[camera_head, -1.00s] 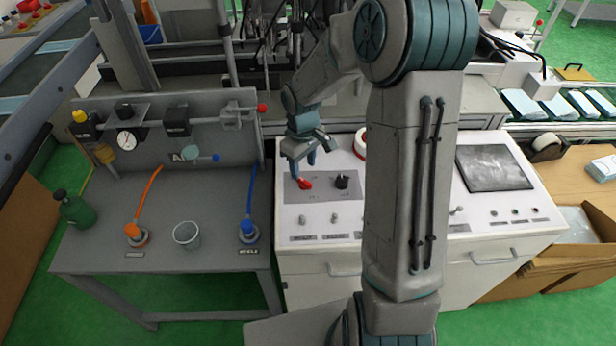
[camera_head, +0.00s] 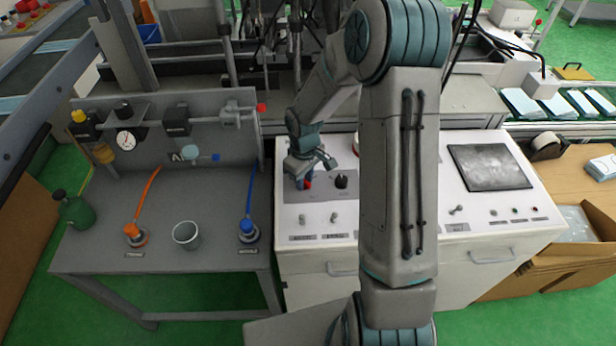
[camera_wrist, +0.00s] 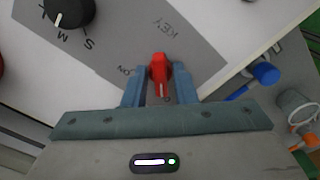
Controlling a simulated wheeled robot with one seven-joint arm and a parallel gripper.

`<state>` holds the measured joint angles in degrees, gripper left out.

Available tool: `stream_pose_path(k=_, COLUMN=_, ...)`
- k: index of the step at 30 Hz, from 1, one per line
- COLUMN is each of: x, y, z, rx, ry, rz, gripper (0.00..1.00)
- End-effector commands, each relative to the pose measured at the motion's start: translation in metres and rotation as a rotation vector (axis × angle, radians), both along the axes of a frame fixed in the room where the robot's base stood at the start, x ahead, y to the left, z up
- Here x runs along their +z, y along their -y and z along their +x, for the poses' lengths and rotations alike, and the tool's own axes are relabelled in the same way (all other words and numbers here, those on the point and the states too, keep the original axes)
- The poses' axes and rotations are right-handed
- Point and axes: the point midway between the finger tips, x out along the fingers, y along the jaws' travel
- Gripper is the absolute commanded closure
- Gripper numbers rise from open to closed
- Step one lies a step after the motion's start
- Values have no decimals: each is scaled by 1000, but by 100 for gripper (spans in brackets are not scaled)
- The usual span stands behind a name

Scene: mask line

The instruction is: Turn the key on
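The key switch is a red knob (camera_wrist: 160,75) on a grey panel plate (camera_wrist: 205,50) marked "KEY" in the wrist view. A position label, seemingly "ON", is printed to the left of the knob. My gripper (camera_wrist: 160,88) has its two blue fingers on either side of the knob, very close to it. I cannot tell whether they press on it. In the head view my gripper (camera_head: 305,183) is at the white control console (camera_head: 330,245), and the red knob (camera_head: 308,184) is partly hidden by it.
A black selector knob (camera_wrist: 68,12) sits near the key, and it also shows in the head view (camera_head: 341,181). Small switches (camera_head: 334,217) line the console front. A grey bench (camera_head: 200,255) with a glass (camera_head: 186,235) and hoses stands left.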

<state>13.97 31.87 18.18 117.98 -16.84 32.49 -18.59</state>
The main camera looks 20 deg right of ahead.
Motion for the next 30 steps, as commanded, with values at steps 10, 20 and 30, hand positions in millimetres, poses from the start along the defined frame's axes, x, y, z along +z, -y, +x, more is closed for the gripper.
stream_pose_path(k=10, x=-1, y=1, z=0, rx=-79, ry=-1, rz=-12, gripper=98)
stream_pose_path(k=20, x=-3, y=-2, z=1, rx=-319, ry=2, rz=-10, gripper=98)
stream_pose_path(k=30, x=-2, y=-3, z=2, rx=-643, ry=3, rz=-7, gripper=98)
